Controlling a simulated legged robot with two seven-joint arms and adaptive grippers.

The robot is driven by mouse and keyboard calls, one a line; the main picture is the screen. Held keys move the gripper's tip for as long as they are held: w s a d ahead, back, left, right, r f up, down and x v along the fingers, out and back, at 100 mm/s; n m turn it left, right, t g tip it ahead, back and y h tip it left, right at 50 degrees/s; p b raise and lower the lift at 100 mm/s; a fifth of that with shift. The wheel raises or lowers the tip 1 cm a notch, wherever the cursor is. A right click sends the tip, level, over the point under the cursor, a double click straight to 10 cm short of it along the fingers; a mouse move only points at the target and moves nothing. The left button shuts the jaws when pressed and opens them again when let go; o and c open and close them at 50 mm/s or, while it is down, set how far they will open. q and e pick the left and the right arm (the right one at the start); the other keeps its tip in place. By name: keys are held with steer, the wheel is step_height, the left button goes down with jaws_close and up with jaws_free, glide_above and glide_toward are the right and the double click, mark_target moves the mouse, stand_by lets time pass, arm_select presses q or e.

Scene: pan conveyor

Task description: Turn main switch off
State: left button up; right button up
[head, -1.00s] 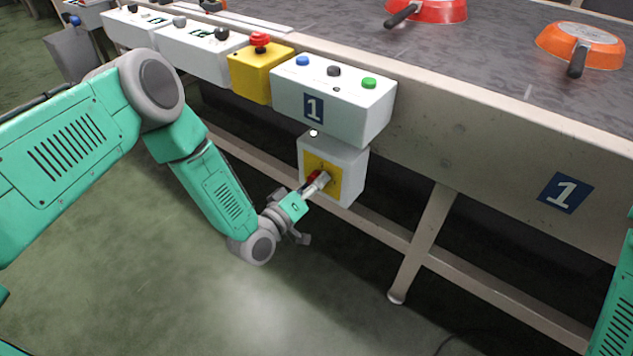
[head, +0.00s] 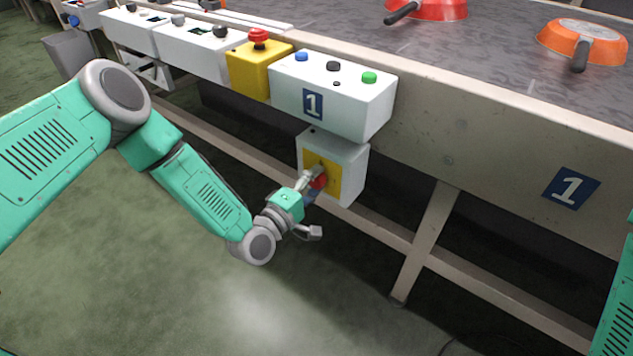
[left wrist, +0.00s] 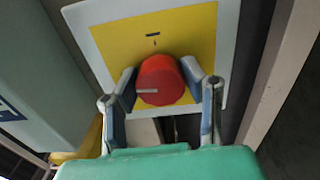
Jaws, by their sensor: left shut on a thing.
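The main switch is a red round knob (head: 319,182) on a yellow plate (head: 335,187) on the front of a white box below the conveyor's edge. In the left wrist view the knob (left wrist: 163,80) has a white line pointing left, while a black mark sits above it on the yellow plate (left wrist: 195,40). My left gripper (head: 314,178) is shut on the knob, with one finger on each side; it also shows in the left wrist view (left wrist: 164,88). A small lamp (head: 312,129) on top of the box is dark. My right gripper is out of view.
A white control box (head: 345,105) with blue, black and green buttons is above the switch box. A yellow box (head: 250,75) with a red emergency button is left of it. Red (head: 440,10) and orange (head: 582,45) pans lie on the conveyor. Open floor is in front.

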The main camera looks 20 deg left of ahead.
arm_select(q)
steer(key=shift+a+f, duration=0.15)
steer(key=shift+a, duration=0.15)
steer(key=o, duration=1.2)
steer(key=shift+c, duration=0.2)
steer(key=shift+s, duration=0.3)
steer(key=v, duration=1.1)
steer(key=shift+a, duration=0.25)
steer(key=shift+s+f, duration=0.1)
steer(key=shift+s, duration=0.05)
